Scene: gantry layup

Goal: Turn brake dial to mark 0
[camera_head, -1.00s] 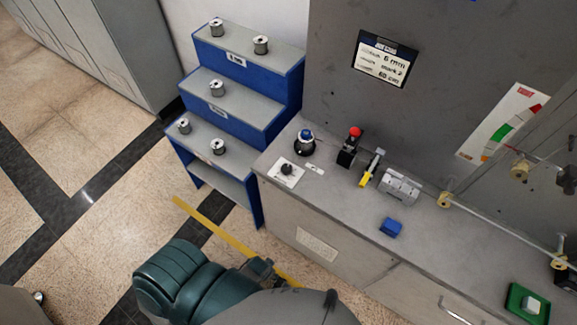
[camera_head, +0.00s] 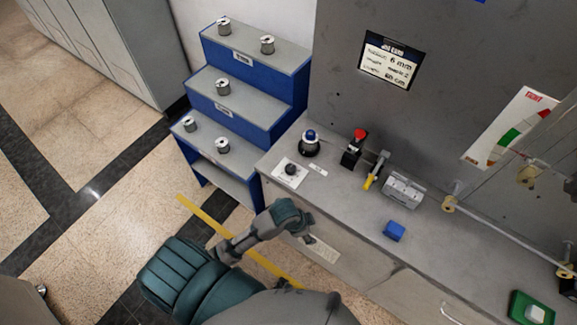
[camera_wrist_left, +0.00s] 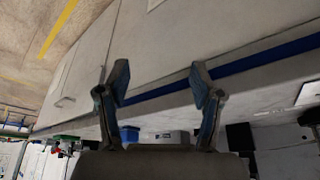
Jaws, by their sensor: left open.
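A small black dial (camera_head: 290,169) sits on a white square plate at the left end of the grey bench; its pointer and marks are too small to read. A small white label (camera_head: 317,170) lies beside it. My left gripper (camera_head: 308,239) is in front of the bench's front face, lower than the dial and apart from it. In the left wrist view my left gripper (camera_wrist_left: 160,82) has its two fingers spread with nothing between them. The dial cannot be made out in that view. My right gripper is not in view.
Close behind the dial stands a black round part with a blue top (camera_head: 309,141). A red-topped switch (camera_head: 354,146), a yellow-handled lever (camera_head: 371,176) and a blue block (camera_head: 394,231) are farther right on the bench (camera_head: 340,210). A blue stepped rack (camera_head: 240,110) with spools stands left.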

